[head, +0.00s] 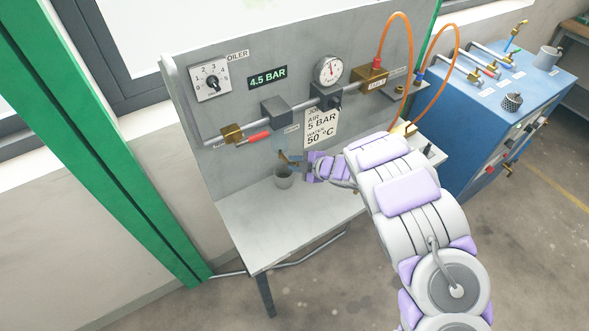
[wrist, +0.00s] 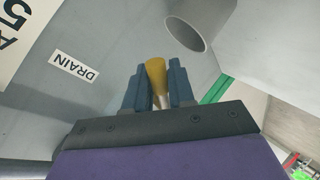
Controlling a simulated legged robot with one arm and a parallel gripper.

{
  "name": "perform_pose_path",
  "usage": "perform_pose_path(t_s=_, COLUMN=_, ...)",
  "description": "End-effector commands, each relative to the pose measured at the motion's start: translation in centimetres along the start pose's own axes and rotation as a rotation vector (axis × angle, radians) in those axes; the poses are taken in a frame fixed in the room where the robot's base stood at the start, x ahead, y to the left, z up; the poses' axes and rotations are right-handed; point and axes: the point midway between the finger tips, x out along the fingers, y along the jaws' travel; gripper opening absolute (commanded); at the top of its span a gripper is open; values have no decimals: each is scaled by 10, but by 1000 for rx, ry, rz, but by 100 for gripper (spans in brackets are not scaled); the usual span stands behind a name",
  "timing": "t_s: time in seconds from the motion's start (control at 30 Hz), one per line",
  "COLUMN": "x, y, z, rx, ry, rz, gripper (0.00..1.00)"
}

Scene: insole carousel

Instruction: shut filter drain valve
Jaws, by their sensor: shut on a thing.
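The filter drain valve shows as a small brass-yellow piece (head: 285,158) under the filter's grey block (head: 277,110), just above a grey cup (head: 284,181). In the wrist view the yellow, tapered valve handle (wrist: 156,72) stands between the two blue fingers. My gripper (head: 297,164) reaches it from the right; it is shut on the handle, with one finger on each side in the wrist view (wrist: 154,88). A DRAIN label (wrist: 75,68) is on the panel to the left there. How far the valve is turned cannot be told.
A pipe with a red-handled valve (head: 258,137), a gauge (head: 329,70) and a brass block (head: 370,80) with an orange hose (head: 410,60) are on the panel above. The bench top (head: 290,220) in front is clear. A blue cabinet (head: 500,125) stands right.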

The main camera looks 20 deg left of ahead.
Motion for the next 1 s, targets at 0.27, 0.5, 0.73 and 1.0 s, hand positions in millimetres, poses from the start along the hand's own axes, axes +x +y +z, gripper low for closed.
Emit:
perform_pose_path(t_s=0.27, x=-2, y=4, z=-1, rx=-210, ry=-133, rz=-5, gripper=0)
perform_pose_path(t_s=0.5, x=-4, y=8, z=-3, rx=-343, ry=-223, rz=-9, gripper=0)
perform_pose_path(t_s=0.73, x=-6, y=12, z=-6, rx=-416, ry=-268, rz=-9, gripper=0)
perform_pose_path(t_s=1.0, x=-7, y=13, z=-7, rx=-443, ry=-287, rz=-11, gripper=0)
